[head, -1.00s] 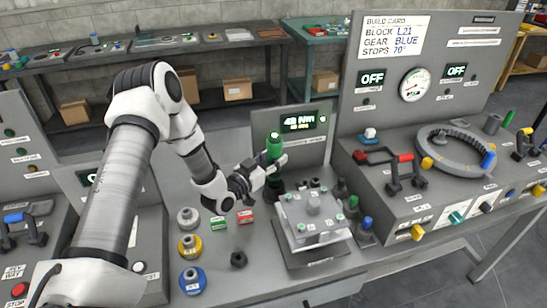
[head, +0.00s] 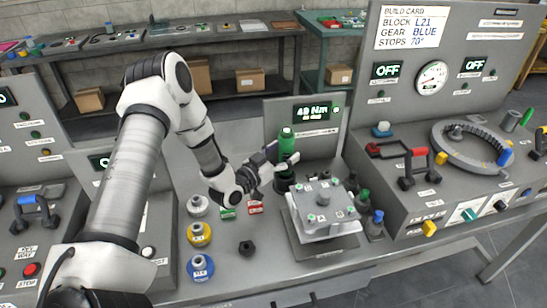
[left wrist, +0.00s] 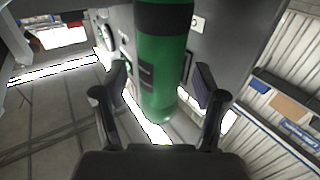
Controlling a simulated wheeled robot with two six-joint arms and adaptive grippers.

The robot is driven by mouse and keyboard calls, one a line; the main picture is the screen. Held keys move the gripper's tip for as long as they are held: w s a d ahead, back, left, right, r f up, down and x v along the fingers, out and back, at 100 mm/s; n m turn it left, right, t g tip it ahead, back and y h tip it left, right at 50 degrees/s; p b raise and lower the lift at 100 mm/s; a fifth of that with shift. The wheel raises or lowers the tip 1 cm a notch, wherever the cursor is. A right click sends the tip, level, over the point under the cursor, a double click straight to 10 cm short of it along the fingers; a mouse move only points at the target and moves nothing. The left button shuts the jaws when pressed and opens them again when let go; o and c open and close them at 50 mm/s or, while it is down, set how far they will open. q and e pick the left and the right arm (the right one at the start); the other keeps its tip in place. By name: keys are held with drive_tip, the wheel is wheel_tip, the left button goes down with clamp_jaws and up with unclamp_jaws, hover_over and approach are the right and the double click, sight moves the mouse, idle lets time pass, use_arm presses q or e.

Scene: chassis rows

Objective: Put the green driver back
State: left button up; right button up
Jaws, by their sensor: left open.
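The green driver (head: 286,146) stands upright in a dark holder (head: 285,183) on the grey bench, in front of a display panel reading 42 Nm or similar. My left gripper (head: 283,160) is at the driver's body, with its fingers spread on either side of it. In the left wrist view the driver (left wrist: 165,65) fills the space between the two open fingertips (left wrist: 160,85), with a gap showing at the sides. My right gripper is not in view.
A metal block on a plate (head: 322,208) stands right beside the driver, with small bottles (head: 375,225) to its right. White, yellow and blue ringed parts (head: 199,235) and a dark nut (head: 246,247) lie nearer. The raised console (head: 430,190) stands at right.

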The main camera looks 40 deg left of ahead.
use_arm(q)
drive_tip(key=s+a, duration=0.1)
drive_tip(key=s, duration=1)
drive_tip(key=shift+a, duration=0.15)
